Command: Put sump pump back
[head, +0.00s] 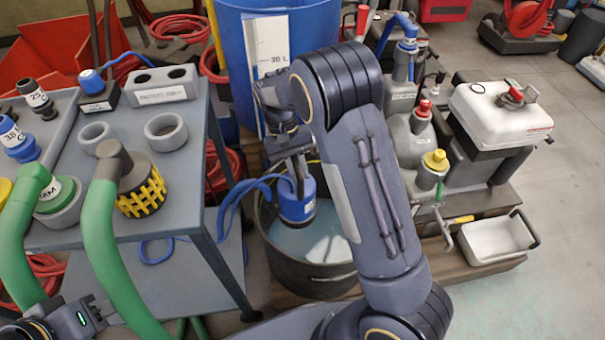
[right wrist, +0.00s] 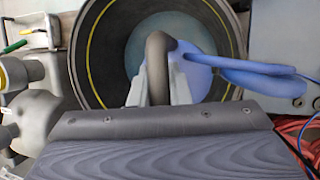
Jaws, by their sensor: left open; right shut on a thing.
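The sump pump (head: 297,207) is a blue cylinder with a dark handle and a blue cord. It hangs from my right gripper (head: 293,165) over the black round tub (head: 312,281), which holds pale water. In the right wrist view, the gripper (right wrist: 160,88) is shut on the pump's dark handle (right wrist: 157,60), and the blue body (right wrist: 194,72) shows behind it above the tub (right wrist: 88,60). I cannot tell whether the pump's bottom touches the water. My left gripper (head: 92,318) is open at the lower left, beside the green hose (head: 108,250).
A grey table (head: 180,215) at the left carries grey rings (head: 166,132), a yellow-black strainer (head: 141,190) and several fittings. A blue barrel (head: 310,25) stands behind the tub. Bottles (head: 410,137) and a white tray (head: 492,240) stand to the right.

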